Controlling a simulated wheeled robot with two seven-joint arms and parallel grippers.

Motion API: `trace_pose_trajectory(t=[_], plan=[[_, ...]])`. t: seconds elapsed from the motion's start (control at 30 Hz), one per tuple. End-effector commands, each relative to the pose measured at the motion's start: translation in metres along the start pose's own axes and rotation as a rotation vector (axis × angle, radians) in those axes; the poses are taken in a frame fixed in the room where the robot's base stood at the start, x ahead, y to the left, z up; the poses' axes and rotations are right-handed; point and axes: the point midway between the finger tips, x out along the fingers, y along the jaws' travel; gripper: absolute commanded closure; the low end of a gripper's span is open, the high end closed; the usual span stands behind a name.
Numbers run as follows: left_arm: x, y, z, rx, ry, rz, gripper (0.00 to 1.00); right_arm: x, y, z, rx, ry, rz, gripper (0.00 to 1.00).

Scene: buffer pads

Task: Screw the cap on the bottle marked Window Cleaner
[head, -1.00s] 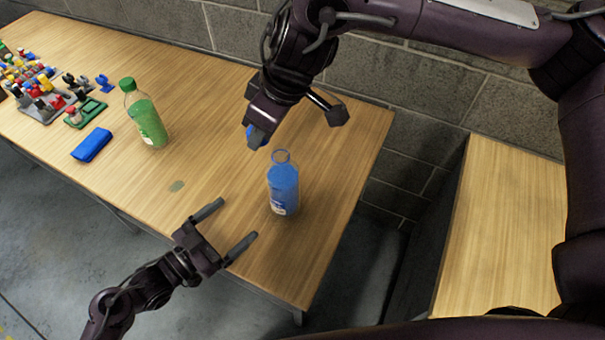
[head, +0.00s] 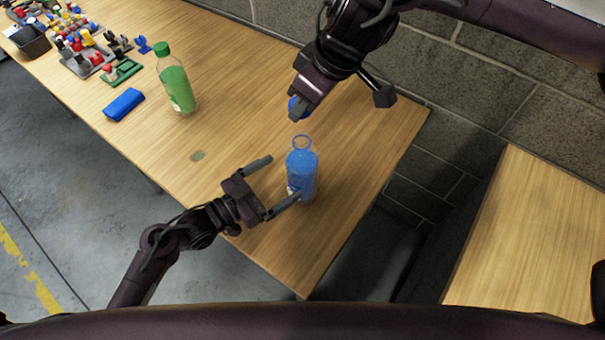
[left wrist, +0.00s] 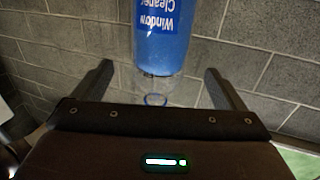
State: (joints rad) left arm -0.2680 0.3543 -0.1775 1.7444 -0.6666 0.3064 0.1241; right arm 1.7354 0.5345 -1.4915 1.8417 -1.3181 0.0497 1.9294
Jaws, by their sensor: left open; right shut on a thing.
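The blue bottle (head: 302,175) stands upright on the table, its neck open at the top. In the left wrist view the bottle (left wrist: 163,30) appears upside down, and its label reads Window Cleaner. My left gripper (head: 283,180) is open just beside the bottle. One finger reaches in front of the bottle's lower left side and the other is to its left. In the left wrist view the bottle lies ahead, between the two open fingers. My right gripper (head: 298,112) is shut on a blue cap (head: 305,109), held above the bottle's neck. The fingers partly hide the cap.
A green bottle with a green cap (head: 175,80) stands on the table (head: 245,115) to the left. A blue case (head: 123,104) lies near it. Several small coloured parts and a dark bin (head: 31,42) are at the far left. A block wall (head: 450,80) runs behind.

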Motion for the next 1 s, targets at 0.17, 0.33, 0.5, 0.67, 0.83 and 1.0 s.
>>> trace_pose_trajectory(t=[0.17,0.33,0.5,0.67,0.83,1.0], plan=[[0.036,0.000,-0.001,-0.001,0.004,0.000,0.07,0.000,0.000,0.000,0.000,0.000,0.000,0.83],[0.061,0.000,0.000,0.000,0.001,-0.001,0.07,0.000,0.000,0.000,0.000,0.000,0.000,0.83],[0.073,0.000,0.000,0.000,0.000,0.000,0.07,0.000,0.000,0.000,0.000,0.000,0.000,0.83],[0.076,0.000,0.000,0.001,0.000,0.000,0.07,0.000,0.000,0.000,0.000,0.000,0.000,0.83],[0.076,0.000,0.000,0.001,0.000,0.000,0.07,0.000,0.000,0.000,0.000,0.000,0.000,0.83],[0.076,0.000,0.000,0.001,-0.001,0.000,0.27,0.000,0.000,0.000,0.000,0.000,0.000,0.83]])
